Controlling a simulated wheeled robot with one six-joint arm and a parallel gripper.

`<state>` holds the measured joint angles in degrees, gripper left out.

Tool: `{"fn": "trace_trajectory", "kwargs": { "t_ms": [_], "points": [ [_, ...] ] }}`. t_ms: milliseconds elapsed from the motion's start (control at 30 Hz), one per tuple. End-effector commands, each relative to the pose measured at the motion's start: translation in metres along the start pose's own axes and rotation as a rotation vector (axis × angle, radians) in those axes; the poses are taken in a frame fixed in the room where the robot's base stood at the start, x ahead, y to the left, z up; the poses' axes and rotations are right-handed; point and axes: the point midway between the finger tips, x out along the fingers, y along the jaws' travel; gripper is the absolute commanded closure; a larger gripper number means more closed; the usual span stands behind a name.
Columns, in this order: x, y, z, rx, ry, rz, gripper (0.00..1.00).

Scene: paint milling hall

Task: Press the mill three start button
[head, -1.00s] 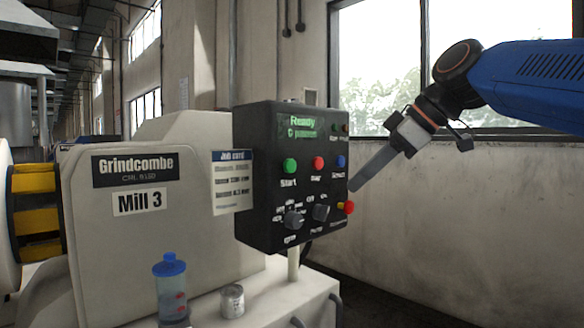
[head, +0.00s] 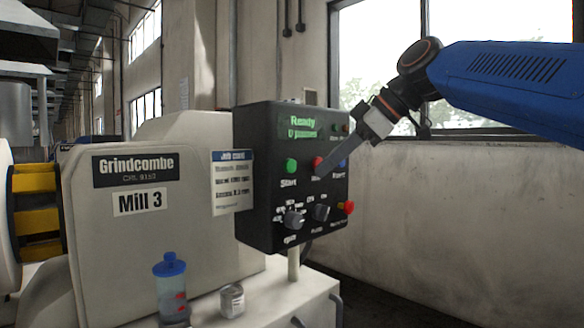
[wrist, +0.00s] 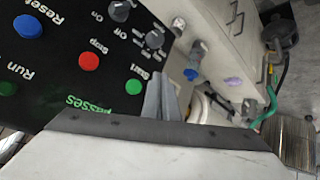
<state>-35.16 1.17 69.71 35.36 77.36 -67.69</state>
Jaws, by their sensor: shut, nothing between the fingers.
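The black control panel (head: 262,222) of Mill 3 stands right of the mill housing. Its green start button (head: 291,166), labelled Start, is in the upper row, left of a red stop button (head: 318,160) and a blue reset button (head: 340,161). The start button also shows in the wrist view (wrist: 133,86). My gripper (head: 318,173) is shut and empty, its fingers in front of the panel, with the tip by the red button in the head view. In the wrist view the fingers (wrist: 160,80) appear beside the green start button. I cannot tell the gap to the panel.
The panel display (head: 303,126) reads Ready and passes. A blue-lidded bottle (head: 170,285) and a small can (head: 232,300) stand on the ledge below.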

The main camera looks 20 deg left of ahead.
Motion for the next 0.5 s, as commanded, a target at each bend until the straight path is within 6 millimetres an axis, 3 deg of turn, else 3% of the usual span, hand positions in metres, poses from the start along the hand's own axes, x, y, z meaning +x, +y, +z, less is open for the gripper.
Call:
{"fn": "trace_trajectory", "kwargs": {
  "t_ms": [500],
  "points": [
    [0.037, 0.027, -0.026, 0.000, -0.001, -0.001, 1.00]
  ]
}}
